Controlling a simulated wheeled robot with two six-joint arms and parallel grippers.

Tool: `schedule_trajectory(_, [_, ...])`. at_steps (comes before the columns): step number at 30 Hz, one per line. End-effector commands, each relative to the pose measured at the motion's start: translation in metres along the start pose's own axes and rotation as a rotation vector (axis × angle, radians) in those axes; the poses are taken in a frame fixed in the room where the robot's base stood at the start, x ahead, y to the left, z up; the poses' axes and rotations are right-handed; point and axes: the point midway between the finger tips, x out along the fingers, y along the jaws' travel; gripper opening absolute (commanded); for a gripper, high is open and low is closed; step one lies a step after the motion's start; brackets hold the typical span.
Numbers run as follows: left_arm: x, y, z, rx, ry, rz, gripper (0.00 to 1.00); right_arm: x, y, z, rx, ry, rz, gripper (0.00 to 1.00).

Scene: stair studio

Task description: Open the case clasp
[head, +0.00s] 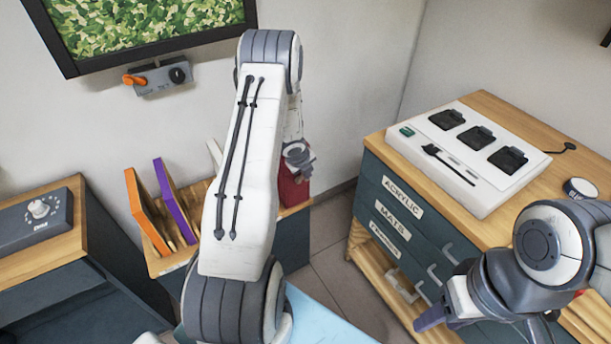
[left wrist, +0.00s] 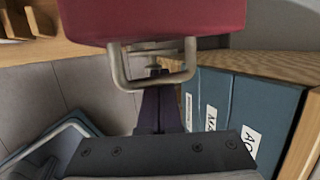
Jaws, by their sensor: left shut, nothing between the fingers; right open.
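The dark red case (head: 291,190) stands on the wooden-topped shelf unit, mostly hidden behind my left arm in the head view. In the left wrist view the case (left wrist: 150,18) fills the top, and a grey metal U-shaped clasp (left wrist: 188,62) hangs from its lower edge. My left gripper (left wrist: 157,75) is shut and empty, its dark fingers reaching up to the clasp; the tips show within its loop. I cannot tell whether they touch it. My right gripper (head: 435,316) is open at the lower right, in front of the drawers, far from the case.
A teal drawer cabinet (head: 425,250) with a white charger box (head: 470,155) stands at right. Orange (head: 147,212) and purple (head: 176,200) boards stand left of the case. A screen (head: 150,25) and small control box hang on the wall. Grey floor lies between the furniture.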

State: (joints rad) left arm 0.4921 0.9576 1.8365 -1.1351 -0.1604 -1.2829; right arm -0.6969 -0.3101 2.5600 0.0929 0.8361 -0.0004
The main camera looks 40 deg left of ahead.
Motion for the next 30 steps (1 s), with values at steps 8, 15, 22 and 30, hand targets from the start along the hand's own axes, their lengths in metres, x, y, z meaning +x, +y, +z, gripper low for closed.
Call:
schedule_trajectory(8, [0.01,-0.01,-0.002,-0.001,-0.002,0.0,0.0,-0.003,0.0,0.0,0.0,0.0,0.0,0.5])
schedule_trajectory(15, [0.018,-0.015,-0.006,0.0,-0.001,-0.001,0.0,0.002,0.0,0.0,0.0,0.0,0.0,0.5])
schedule_trajectory(22, [0.023,-0.016,-0.007,-0.002,-0.001,0.0,0.0,0.005,0.0,0.0,0.0,0.0,0.0,0.5])
schedule_trajectory(30, [0.024,-0.015,-0.007,-0.004,-0.002,0.0,0.0,0.006,0.0,0.0,0.0,0.0,0.0,0.5])
